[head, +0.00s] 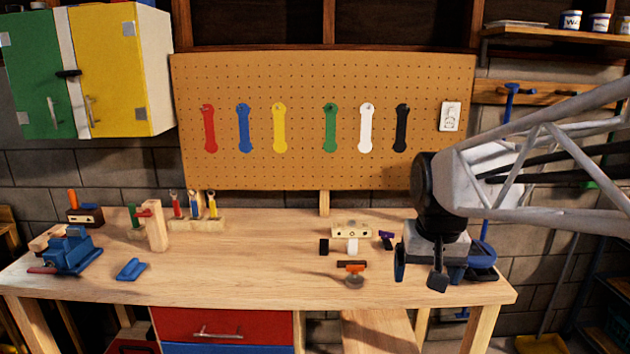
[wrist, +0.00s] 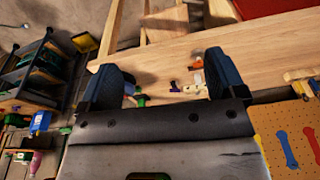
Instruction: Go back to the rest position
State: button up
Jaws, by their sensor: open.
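My gripper (head: 420,275) is at the right end of the wooden workbench (head: 220,275) in the head view, above the bench top near its right edge. Its two dark fingers are spread with nothing between them. In the wrist view my gripper (wrist: 165,82) also shows open and empty, with the bench top (wrist: 165,60) beyond the fingers. The arm reaches in from the right side of the head view. A small orange-topped tool (head: 354,275) and a light wooden block with holes (head: 351,230) are on the bench to the left of my gripper, apart from it.
A blue vise (head: 72,252), a blue piece (head: 131,269) and a wooden rack of screwdrivers (head: 197,222) are on the bench's left half. A pegboard (head: 300,170) with several coloured strips hangs behind. The front middle of the bench is clear. A red drawer (head: 225,327) is below.

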jog(key=s+f, duration=0.3)
jog(key=s, duration=0.4)
jog(key=s+f+n, duration=0.1)
jog(key=s+f, duration=0.2)
jog(key=s, duration=0.5)
jog(key=shift+s+a+t, duration=0.2)
jog(key=shift+a+t, duration=0.1)
jog(key=shift+a, duration=0.1)
